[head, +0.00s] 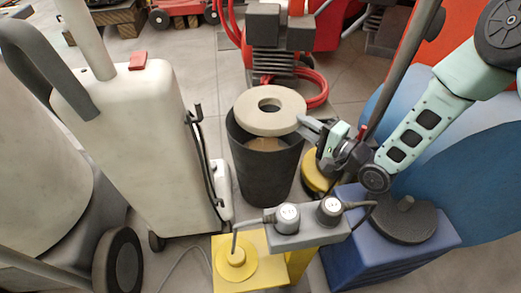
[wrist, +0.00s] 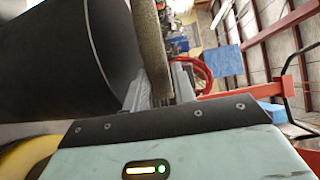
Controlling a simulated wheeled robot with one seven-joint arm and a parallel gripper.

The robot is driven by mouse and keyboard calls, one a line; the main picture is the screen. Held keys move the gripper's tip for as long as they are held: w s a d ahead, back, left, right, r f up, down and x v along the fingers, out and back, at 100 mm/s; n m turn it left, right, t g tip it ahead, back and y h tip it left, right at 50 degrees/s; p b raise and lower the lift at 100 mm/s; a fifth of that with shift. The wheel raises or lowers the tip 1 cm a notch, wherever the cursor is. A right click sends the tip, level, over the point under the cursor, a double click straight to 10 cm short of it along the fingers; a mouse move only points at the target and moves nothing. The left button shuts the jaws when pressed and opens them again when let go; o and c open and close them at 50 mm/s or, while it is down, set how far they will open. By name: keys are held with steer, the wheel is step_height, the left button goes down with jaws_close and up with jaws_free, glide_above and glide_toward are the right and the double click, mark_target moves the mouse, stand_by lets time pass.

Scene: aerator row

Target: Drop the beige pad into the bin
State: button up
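The beige pad (head: 264,125) is a thick round disc with a centre hole. In the head view it lies over the mouth of the dark bin (head: 265,180), covering most of the opening; something brownish shows inside below it. My gripper (head: 306,127) reaches in from the right and is shut on the pad's right edge. In the wrist view the pad (wrist: 149,42) is edge-on between the fingers (wrist: 156,90), and the bin wall (wrist: 75,60) fills the left. I cannot tell whether the pad touches the rim.
A white tank machine (head: 145,150) stands close left of the bin. A red and black machine with a red hose (head: 318,88) is behind it. In front are a yellow box (head: 275,268) and a grey two-knob unit (head: 310,230). A blue box (head: 350,250) bears a dark round pad (head: 405,228).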

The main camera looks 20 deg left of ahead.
steer(key=o, duration=0.3)
step_height(320, 180, up, 10)
steer(key=p, duration=0.5)
stand_by(0.3)
